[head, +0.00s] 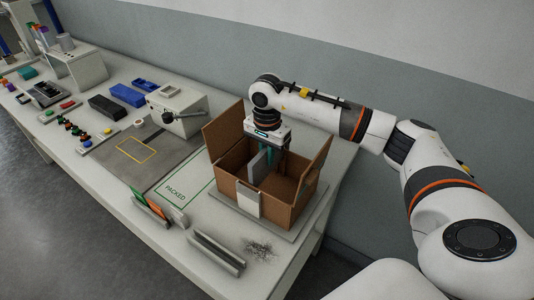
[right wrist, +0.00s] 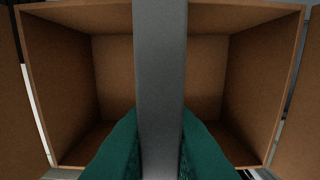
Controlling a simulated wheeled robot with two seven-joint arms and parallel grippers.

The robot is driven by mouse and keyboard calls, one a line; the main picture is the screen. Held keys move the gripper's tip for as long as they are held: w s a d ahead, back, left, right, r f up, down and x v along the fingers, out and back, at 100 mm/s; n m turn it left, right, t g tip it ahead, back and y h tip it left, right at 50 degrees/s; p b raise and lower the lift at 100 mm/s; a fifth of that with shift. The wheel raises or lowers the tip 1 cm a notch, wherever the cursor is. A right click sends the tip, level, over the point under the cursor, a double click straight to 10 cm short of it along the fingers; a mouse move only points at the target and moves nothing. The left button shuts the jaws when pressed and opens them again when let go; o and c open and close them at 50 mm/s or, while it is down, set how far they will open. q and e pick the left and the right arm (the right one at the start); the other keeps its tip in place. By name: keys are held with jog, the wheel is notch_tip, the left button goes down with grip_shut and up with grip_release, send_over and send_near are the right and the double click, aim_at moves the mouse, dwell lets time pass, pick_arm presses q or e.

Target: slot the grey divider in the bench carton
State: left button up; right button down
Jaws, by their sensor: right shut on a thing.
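The bench carton (head: 278,212) is an open brown cardboard box with its flaps raised, on the right part of the bench. My right gripper (head: 270,154) points down over the carton's opening. Its teal fingers are shut on the grey divider (head: 259,165), a thin upright plate. In the right wrist view the divider (right wrist: 161,90) runs between the two fingers, with the carton's inner walls (right wrist: 60,75) on both sides. The divider's lower edge is hidden by the carton's front wall, so I cannot tell whether it touches the floor. My left gripper is not in view.
The carton stands on a grey plate (head: 294,231). A green outline marked PACKED (head: 176,191) lies to its left. Slotted holders (head: 217,252) stand in front, one with coloured cards (head: 150,207). A grey machine (head: 178,108) stands behind left.

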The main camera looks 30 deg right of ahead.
aim_at(267, 170)
jog(key=shift+f+b, duration=2.55)
jog(key=shift+f, duration=0.5)
